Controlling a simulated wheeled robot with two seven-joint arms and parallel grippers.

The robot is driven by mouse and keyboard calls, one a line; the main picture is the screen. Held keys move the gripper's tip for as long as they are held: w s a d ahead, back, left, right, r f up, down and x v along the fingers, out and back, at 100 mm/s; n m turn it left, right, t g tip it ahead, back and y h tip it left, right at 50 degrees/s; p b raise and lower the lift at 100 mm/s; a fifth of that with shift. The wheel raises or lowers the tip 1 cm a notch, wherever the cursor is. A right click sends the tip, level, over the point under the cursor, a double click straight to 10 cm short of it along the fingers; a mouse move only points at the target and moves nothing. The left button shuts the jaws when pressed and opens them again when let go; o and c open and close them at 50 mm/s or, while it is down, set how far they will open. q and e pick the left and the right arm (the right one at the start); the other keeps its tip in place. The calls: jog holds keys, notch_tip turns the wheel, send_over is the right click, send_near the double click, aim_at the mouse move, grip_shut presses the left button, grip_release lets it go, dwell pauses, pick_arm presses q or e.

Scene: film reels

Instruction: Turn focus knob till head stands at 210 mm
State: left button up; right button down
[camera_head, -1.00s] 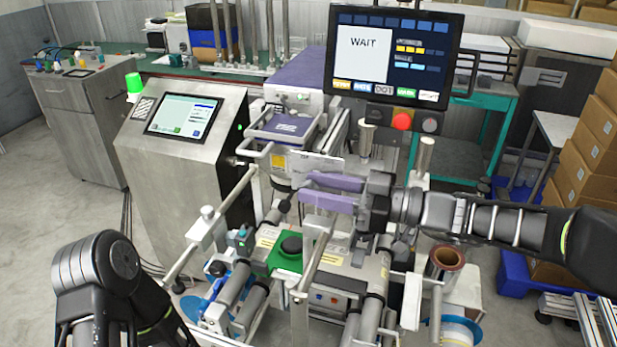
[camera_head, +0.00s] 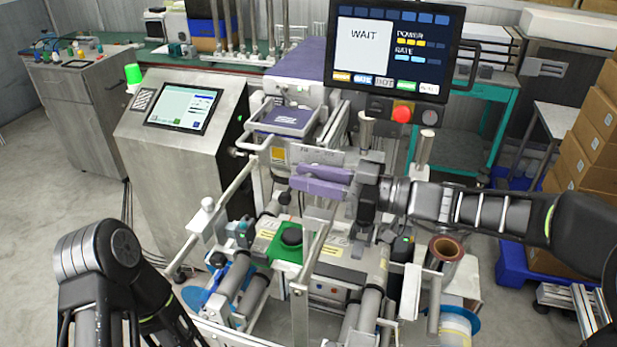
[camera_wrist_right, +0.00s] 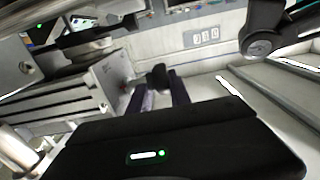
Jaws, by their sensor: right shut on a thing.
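The focus knob (camera_wrist_right: 159,76) is a dark round knob, seen between the purple fingers in the right wrist view. My right gripper (camera_head: 297,183) reaches in from the right below the machine's head, and its fingers are shut on the knob. The machine's head (camera_head: 284,121) has a purple top and a pale metal bracket. A small white counter (camera_wrist_right: 202,37) shows in the right wrist view; its digits are too blurred to read surely. Of my left arm only dark links show, and its gripper is out of view.
A screen reading WAIT (camera_head: 394,52) stands behind, above a red button (camera_head: 402,114). A steel cabinet with a touch panel (camera_head: 182,109) and a lit green lamp (camera_head: 133,73) stands left. Rails, rollers and a green plate (camera_head: 287,254) crowd the space below the gripper. Boxes (camera_head: 590,150) stand right.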

jog(key=shift+s+a+f, duration=0.15)
jog(key=shift+s, duration=0.05)
